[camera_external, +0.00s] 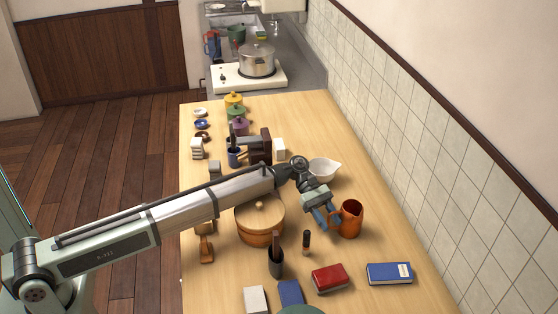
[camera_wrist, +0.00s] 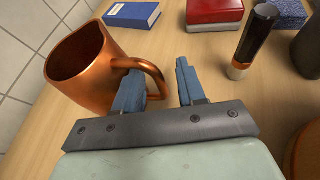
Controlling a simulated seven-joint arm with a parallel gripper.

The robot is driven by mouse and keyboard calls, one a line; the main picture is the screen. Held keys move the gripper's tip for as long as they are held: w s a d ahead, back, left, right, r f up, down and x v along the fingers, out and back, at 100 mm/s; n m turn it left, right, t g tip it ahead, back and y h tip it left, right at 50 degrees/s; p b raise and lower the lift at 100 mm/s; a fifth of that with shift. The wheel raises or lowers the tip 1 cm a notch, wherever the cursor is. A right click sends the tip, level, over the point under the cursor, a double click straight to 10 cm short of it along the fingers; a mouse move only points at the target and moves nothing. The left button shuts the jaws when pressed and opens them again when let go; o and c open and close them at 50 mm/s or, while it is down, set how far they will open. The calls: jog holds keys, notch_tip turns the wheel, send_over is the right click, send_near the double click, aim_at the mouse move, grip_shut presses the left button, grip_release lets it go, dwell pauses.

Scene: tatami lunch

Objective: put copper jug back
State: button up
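The copper jug (camera_external: 351,219) stands upright on the wooden table, to the right of my gripper (camera_external: 328,219). In the wrist view, the jug (camera_wrist: 88,68) is at the left with its handle toward my gripper (camera_wrist: 159,70). My blue fingers are apart. The left finger overlaps part of the handle, and the handle's outer curve shows in the gap between the fingers. I cannot tell whether a finger touches it.
A white bowl (camera_external: 323,169) is behind the gripper and a lidded pot (camera_external: 260,222) to its left. The tiled wall (camera_external: 440,160) bounds the right side.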

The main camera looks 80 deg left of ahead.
jog(key=v, duration=0.5)
notch_tip(320, 180, up, 7)
